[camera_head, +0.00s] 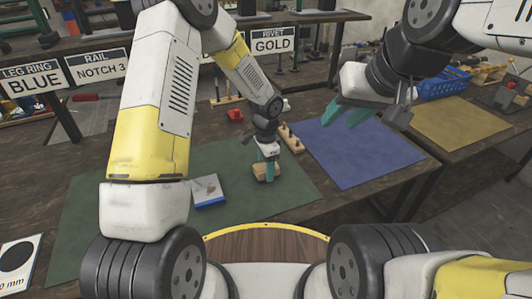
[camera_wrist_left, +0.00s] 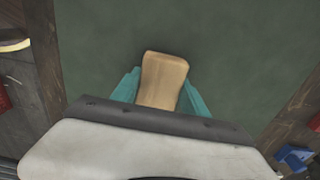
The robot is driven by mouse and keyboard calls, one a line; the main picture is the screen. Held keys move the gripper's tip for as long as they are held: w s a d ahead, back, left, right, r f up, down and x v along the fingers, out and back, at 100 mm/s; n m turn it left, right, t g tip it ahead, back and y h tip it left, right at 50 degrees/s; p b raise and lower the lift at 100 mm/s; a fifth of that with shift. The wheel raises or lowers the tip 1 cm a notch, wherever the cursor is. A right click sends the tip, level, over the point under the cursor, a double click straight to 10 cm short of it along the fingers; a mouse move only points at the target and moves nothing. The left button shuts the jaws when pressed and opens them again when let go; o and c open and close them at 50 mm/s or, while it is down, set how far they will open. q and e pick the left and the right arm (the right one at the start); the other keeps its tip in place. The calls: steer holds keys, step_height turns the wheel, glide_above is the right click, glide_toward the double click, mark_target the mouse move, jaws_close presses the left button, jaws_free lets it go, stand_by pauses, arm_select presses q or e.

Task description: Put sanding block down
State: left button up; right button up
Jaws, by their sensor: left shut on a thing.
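The sanding block (camera_head: 262,172) is a tan wooden block at the right part of the green mat (camera_head: 110,215). My left gripper (camera_head: 267,165) points down and is shut on it. In the left wrist view the block (camera_wrist_left: 163,80) sits between the teal fingers of my left gripper (camera_wrist_left: 160,95), over plain green mat. I cannot tell whether its underside touches the mat. My right gripper (camera_head: 345,113) is above the blue mat (camera_head: 365,160), with its teal fingers apart and nothing between them.
A blue and white box (camera_head: 208,190) lies on the green mat left of the block. A wooden strip with pegs (camera_head: 291,138) and a red part (camera_head: 235,115) are behind it. The green mat's front is clear.

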arm_select(q)
steer(key=shift+f, duration=0.2)
steer(key=shift+f, duration=0.1)
steer(key=o, duration=1.4)
steer(key=shift+f, duration=0.1)
steer(key=shift+o, duration=0.2)
steer(key=s+a+r+n+t, duration=0.1)
steer(key=a+r, duration=0.1)
steer(key=r, duration=0.8)
steer(key=s+a+r+n, duration=0.1)
steer(key=a+r, duration=0.1)
steer(key=r, duration=0.8)
steer(key=s+a+r+n+t, duration=0.1)
steer(key=s+a+r+n, duration=0.2)
steer(key=s, duration=0.3)
steer(key=s+a+r+n+t+h, duration=0.1)
steer(key=s+a+r+n+t, duration=0.1)
steer(key=s+r, duration=0.4)
steer(key=s+a+r+n+t+h, duration=0.1)
steer(key=s+a+r+n+t, duration=0.1)
steer(key=s+a+r+n, duration=0.3)
steer(key=shift+s+n, duration=0.5)
steer(key=shift+s, duration=0.6)
